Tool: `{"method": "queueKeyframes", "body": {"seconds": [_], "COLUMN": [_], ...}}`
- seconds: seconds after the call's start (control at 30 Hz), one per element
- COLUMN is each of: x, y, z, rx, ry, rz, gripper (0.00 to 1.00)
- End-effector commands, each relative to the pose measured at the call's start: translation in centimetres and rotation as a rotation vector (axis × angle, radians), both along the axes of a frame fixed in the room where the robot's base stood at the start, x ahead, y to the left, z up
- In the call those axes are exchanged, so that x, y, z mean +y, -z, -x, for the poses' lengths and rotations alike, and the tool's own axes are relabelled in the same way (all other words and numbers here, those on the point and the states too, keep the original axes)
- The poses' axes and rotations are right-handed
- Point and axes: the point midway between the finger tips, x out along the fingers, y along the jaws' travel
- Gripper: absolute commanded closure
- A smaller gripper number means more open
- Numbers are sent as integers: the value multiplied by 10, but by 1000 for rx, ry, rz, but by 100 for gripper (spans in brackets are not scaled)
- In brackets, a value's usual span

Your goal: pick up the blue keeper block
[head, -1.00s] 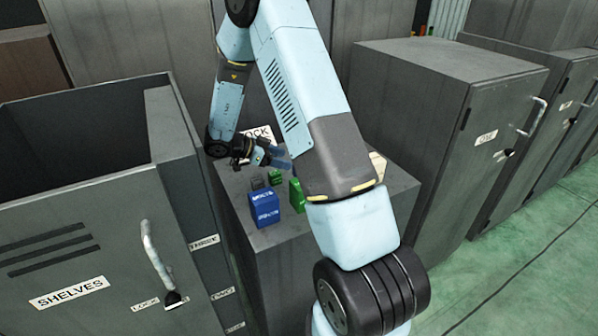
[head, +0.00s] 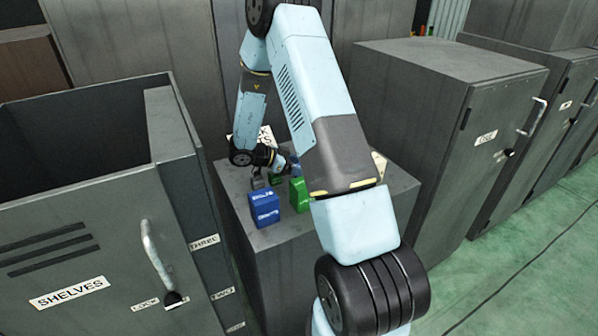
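A blue block (head: 264,209) with white lettering stands on top of the grey cabinet (head: 300,236), near its front left edge. The lettering is too small to read, so I cannot tell if it is the keeper block. My gripper (head: 288,165) is low over the back of the cabinet top, behind the blue block and apart from it. Its fingers are small and partly hidden by my arm, and I cannot tell if they are open or shut. A bit of blue shows by the fingers; I cannot tell what it is.
A green block (head: 299,194) stands just right of the blue block. An open shelves cabinet (head: 90,215) rises at the left. A tall grey cabinet (head: 440,120) is at the right.

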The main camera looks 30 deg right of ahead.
Motion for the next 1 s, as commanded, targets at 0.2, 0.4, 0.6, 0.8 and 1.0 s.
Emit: {"method": "queueKeyframes", "body": {"seconds": [0.2, 0.4, 0.6, 0.8, 1.0], "x": [0, 1, 1, 1, 1], "y": [0, 0, 0, 0, -1], "z": [0, 0, 0, 0, 0], "rx": [0, 0, 0, 0, -1], "ry": [0, 0, 0, 0, 0], "rz": [0, 0, 0, 0, 0], "gripper": [44, 64, 83, 97, 98]}}
